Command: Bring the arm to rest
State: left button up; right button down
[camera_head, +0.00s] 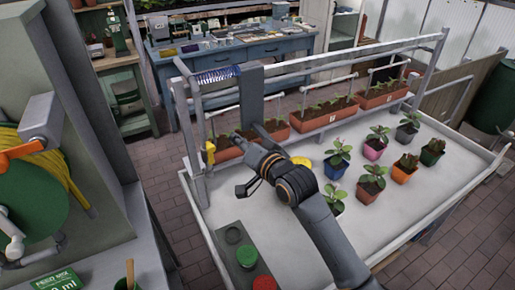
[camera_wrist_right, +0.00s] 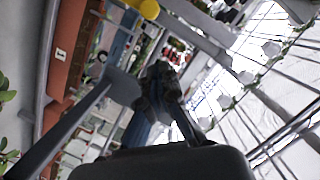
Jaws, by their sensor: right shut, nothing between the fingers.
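My right arm (camera_head: 335,242) comes in from the bottom right in the head view and reaches over the white bench. My right gripper (camera_head: 244,142) is at its far end, near the metal rail frame and in front of the planters. It is shut, with nothing seen held in it. In the right wrist view, dark finger parts (camera_wrist_right: 122,86) show against a tilted background; the exact fingertips are hard to make out. My left gripper is not in view.
The white bench (camera_head: 310,238) holds several potted seedlings (camera_head: 374,149) right of my arm. Brown planters (camera_head: 323,114) sit along the rail frame (camera_head: 330,55). A control box has a green button (camera_head: 246,256) and a red one (camera_head: 264,283). A green reel (camera_head: 30,200) stands left.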

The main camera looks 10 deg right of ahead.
jog(key=s+d+f+n+g+h+b, duration=0.15)
jog(key=s+d+f+g+h, duration=0.35)
jog(key=s+f, duration=0.6)
jog(key=s+d+f+n+g, duration=0.2)
jog(key=s+d+f, duration=0.45)
jog(key=s, duration=0.75)
jog(key=s+d+f+n+g+h, duration=0.2)
jog(key=s+d+f+g+h, duration=0.15)
jog(key=s+d+f, duration=0.7)
jog(key=s+a+f+g+b, duration=0.1)
jog(key=a+f, duration=0.1)
jog(key=f, duration=1)
jog(key=s+a+f+g+b, duration=0.1)
jog(key=s+a+f, duration=0.1)
jog(key=f, duration=1)
jog(key=s+d+f+g+b, duration=0.1)
jog(key=s+d+f+b, duration=0.1)
jog(key=s+f, duration=1.5)
notch_tip(320, 180, down, 3)
jog(key=shift+d+r, duration=0.1)
jog(key=shift+d, duration=0.45)
